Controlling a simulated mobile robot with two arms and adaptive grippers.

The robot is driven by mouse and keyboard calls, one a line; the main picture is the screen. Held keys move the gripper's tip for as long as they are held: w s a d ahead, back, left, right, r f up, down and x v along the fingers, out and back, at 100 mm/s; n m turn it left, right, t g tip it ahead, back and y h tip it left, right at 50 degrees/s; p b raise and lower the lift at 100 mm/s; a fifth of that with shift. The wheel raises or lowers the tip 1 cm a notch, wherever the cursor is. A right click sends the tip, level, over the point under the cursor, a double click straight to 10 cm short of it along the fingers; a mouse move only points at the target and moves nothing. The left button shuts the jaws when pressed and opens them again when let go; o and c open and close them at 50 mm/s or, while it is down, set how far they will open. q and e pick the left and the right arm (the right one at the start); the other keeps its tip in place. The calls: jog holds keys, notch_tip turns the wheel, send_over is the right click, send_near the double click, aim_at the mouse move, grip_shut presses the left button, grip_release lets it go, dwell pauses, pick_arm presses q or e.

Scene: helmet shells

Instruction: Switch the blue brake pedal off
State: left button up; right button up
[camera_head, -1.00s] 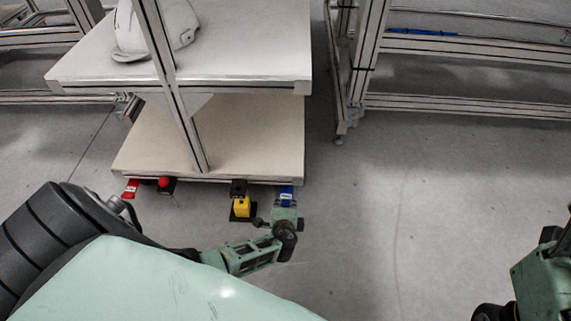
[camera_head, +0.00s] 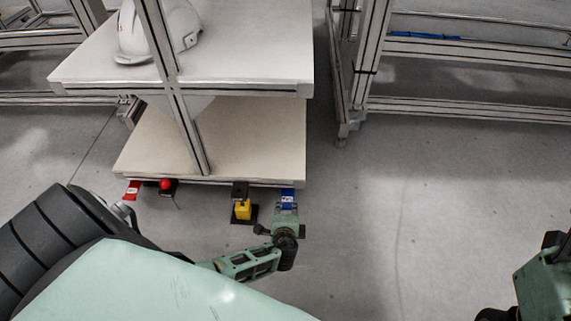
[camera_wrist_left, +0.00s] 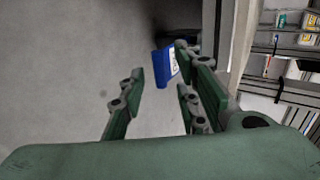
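The blue brake pedal (camera_head: 288,196) sticks out from the lower front edge of the cart, at its right end. In the left wrist view the pedal (camera_wrist_left: 162,67) shows beyond the fingers, nearer the right-hand fingers, with white lettering on its side. My left gripper (camera_head: 287,212) is just in front of the pedal in the head view. In the left wrist view my left gripper (camera_wrist_left: 158,85) is open with nothing between its fingers. I cannot tell whether a finger touches the pedal. My right gripper (camera_head: 495,313) is only partly in view at the lower right edge.
The cart (camera_head: 230,160) has two shelves, with a white helmet shell (camera_head: 180,30) on the upper one. A red pedal (camera_head: 132,190), a red button (camera_head: 165,184) and a yellow-and-black device (camera_head: 242,208) line its lower front edge. The floor to the right is clear.

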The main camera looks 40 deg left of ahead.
pick_arm(q)
jog(key=v, duration=0.9)
jog(key=shift+s+d+r, duration=0.15)
jog(key=shift+s+r, duration=0.05)
jog(key=shift+s, duration=0.1)
